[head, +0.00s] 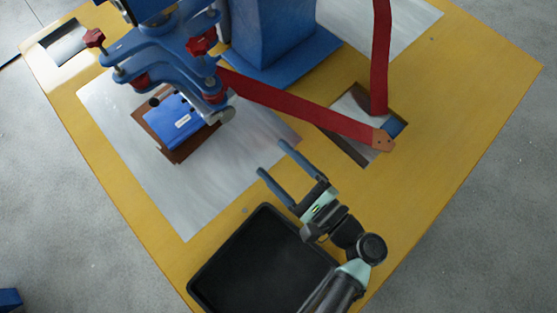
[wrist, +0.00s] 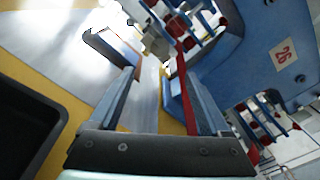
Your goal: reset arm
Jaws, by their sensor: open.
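My gripper (head: 274,160) is open and empty in the head view, over the table just above the black tray. Its two blue-grey fingers point up and to the left, toward the welding machine. In the wrist view my gripper (wrist: 148,80) shows both fingers spread apart with nothing between them. My arm reaches in from the lower right.
A black tray (head: 215,262) lies on the yellow table (head: 470,80) below my gripper. A blue machine (head: 275,35) with red knobs stands above a blue part (head: 175,122) on a brown base. A red arm (head: 300,108) spans to a table cut-out.

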